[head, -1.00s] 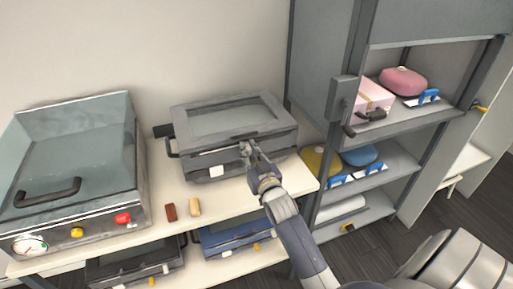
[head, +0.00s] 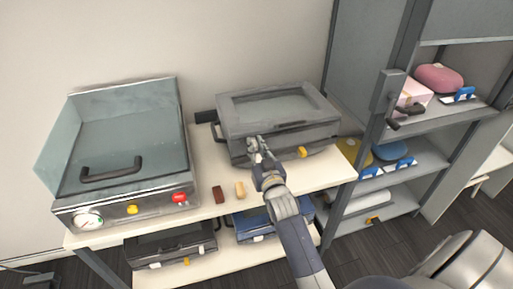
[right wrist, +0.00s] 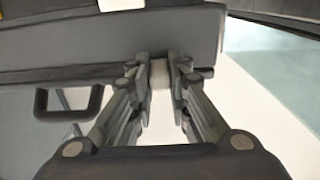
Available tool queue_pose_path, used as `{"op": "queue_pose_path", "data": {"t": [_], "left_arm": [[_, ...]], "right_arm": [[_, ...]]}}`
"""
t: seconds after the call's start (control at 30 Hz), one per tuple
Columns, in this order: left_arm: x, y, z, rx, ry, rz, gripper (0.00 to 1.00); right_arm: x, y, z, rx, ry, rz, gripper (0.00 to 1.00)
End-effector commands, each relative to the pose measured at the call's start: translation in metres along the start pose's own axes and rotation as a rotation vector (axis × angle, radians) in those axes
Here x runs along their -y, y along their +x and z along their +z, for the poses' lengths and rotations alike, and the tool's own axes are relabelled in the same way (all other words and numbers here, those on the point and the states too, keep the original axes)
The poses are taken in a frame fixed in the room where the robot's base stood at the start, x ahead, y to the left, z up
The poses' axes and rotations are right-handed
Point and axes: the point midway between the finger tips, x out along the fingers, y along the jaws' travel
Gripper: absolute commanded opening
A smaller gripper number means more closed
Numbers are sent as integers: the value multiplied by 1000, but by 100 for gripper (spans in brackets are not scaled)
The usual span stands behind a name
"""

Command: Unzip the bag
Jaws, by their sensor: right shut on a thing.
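The grey bag (head: 235,140) is a box-shaped case with a clear window in its top. It lies on the upper table shelf and its lid looks closed. A yellow tab (head: 302,152) shows on its front, right of my gripper. My right gripper (head: 255,146) is at the bag's front face, left of the yellow tab. In the right wrist view the fingertips are shut on a small whitish tab (right wrist: 160,76) against the bag's side (right wrist: 100,45). The fingers hide most of this tab in the head view. My left gripper is not in view.
A glass-lidded box (head: 130,150) with red and yellow knobs stands left of the bag. A brown block (head: 218,195) and a tan block (head: 240,190) lie in front. More cases lie on the shelf below. A grey cabinet (head: 389,95) stands close on the right.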

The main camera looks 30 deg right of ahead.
Motion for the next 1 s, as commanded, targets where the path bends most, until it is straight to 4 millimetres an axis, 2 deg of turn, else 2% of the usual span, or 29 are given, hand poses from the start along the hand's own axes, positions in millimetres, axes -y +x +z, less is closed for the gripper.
{"op": "queue_pose_path", "data": {"t": [0.07,0.1,0.2,0.5,0.63,0.77,1.0], "left_arm": [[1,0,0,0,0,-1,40],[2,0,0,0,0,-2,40],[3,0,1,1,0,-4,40],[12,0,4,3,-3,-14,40],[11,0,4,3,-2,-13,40],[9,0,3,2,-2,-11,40],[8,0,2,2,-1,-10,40]], "right_arm": [[3,0,0,0,4,-5,0],[4,0,0,0,4,-5,19],[4,0,0,0,4,-6,37],[2,0,0,0,3,-3,37],[2,-7,2,2,2,-3,37],[2,-25,2,3,2,-3,37],[3,-72,2,4,3,-4,37]]}}
